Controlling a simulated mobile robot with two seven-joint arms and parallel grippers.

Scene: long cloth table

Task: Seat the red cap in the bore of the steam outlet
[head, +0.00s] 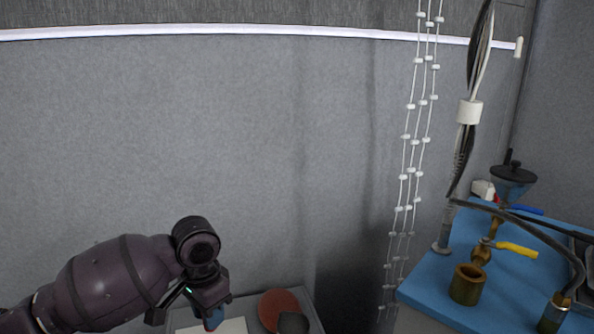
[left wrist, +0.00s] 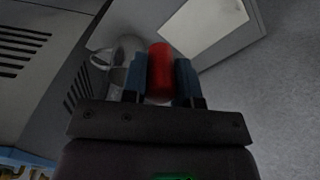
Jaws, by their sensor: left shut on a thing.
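My left gripper (head: 214,319) is at the bottom of the head view, above a low grey surface. In the left wrist view my left gripper (left wrist: 160,88) is shut on the red cap (left wrist: 160,70), which sits between its two blue fingers. In the head view the cap is mostly hidden. A brass fitting with an open round bore (head: 467,285), which looks like the steam outlet, stands on the blue tabletop at the right. My gripper is far to the left of it. My right gripper is not in view.
The blue tabletop (head: 430,283) also carries a yellow-handled valve (head: 516,249), pipes and a dark-lidded funnel (head: 513,176). White beaded strings (head: 410,160) hang left of it. A reddish disc (head: 277,304) and a dark object (head: 293,323) lie beside my left gripper.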

